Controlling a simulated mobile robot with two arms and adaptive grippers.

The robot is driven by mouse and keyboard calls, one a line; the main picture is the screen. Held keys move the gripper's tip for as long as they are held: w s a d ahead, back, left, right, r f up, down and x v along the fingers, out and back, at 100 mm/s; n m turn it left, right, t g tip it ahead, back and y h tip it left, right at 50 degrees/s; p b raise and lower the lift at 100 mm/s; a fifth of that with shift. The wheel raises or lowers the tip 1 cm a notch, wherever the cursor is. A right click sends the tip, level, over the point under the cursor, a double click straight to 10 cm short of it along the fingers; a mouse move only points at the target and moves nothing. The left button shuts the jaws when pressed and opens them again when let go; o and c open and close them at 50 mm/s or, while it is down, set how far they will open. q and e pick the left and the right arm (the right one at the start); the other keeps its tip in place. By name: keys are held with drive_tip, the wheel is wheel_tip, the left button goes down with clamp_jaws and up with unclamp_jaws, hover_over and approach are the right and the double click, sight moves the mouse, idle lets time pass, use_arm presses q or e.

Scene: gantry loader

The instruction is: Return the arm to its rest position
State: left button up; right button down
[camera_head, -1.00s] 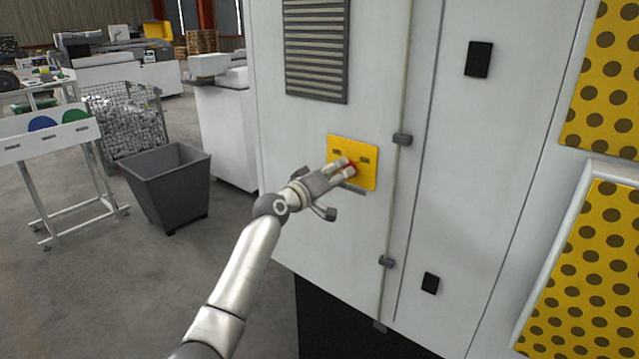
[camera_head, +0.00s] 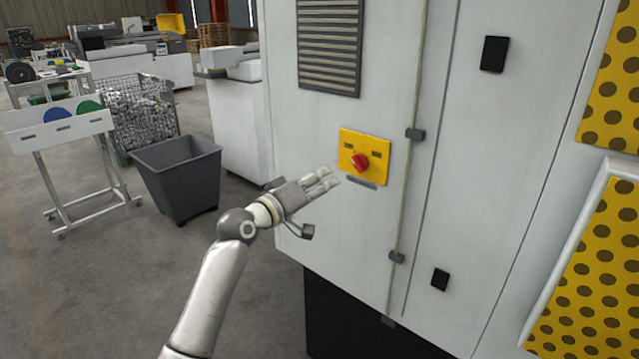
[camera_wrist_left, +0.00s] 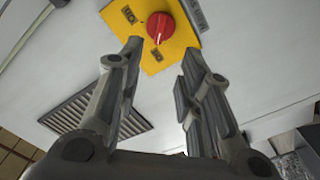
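My left arm (camera_head: 212,290) reaches in from the lower left. My left gripper (camera_head: 330,181) is in front of the cabinet, to the left of and a little below a red rotary knob (camera_head: 360,162) on a yellow plate (camera_head: 378,150). In the left wrist view the fingers (camera_wrist_left: 158,78) are spread apart with nothing between them. The red knob (camera_wrist_left: 160,27) and its yellow plate (camera_wrist_left: 125,20) lie beyond the fingertips, apart from them. My right gripper is in neither view.
The white cabinet (camera_head: 320,120) with a vent grille (camera_head: 330,45) stands close in front of the arm. A grey bin (camera_head: 180,180), a wire basket (camera_head: 140,112) and a white stand (camera_head: 62,130) are at the left. Bare floor (camera_head: 110,290) lies at the lower left.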

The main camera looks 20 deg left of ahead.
use_arm(q)
wheel_tip(320, 180, down, 26)
drive_tip(key=s+a+g+y, duration=0.2)
drive_tip(key=g+y, duration=0.1)
drive_tip(key=s+f+g+y, duration=0.1)
drive_tip(key=s+f, duration=0.3)
drive_tip(key=f, duration=0.3)
drive_tip(key=s+f+m+g, duration=0.1)
drive_tip(key=s+f+g, duration=0.15)
drive_tip(key=f, duration=0.55)
drive_tip(key=s+f+g+y, duration=0.1)
drive_tip(key=s+f, duration=0.4)
drive_tip(key=f, duration=0.2)
drive_tip(key=s+f+m+g+y, duration=0.1)
drive_tip(key=s+f+m+g, duration=0.1)
drive_tip(key=s+f, duration=0.9)
drive_tip(key=s+f+m+g, duration=0.1)
drive_tip(key=s+f+g, duration=0.1)
drive_tip(key=s+f, duration=0.9)
drive_tip(key=s+f+m+g, duration=0.1)
drive_tip(key=s+f+g, duration=0.1)
drive_tip(key=s, duration=1.1)
drive_tip(key=s+f+m+g, duration=0.2)
drive_tip(key=s, duration=1.2)
drive_tip(key=shift+s+d+f+y, duration=0.25)
drive_tip(key=shift+d+f+y, duration=0.05)
drive_tip(key=shift+d+y, duration=0.1)
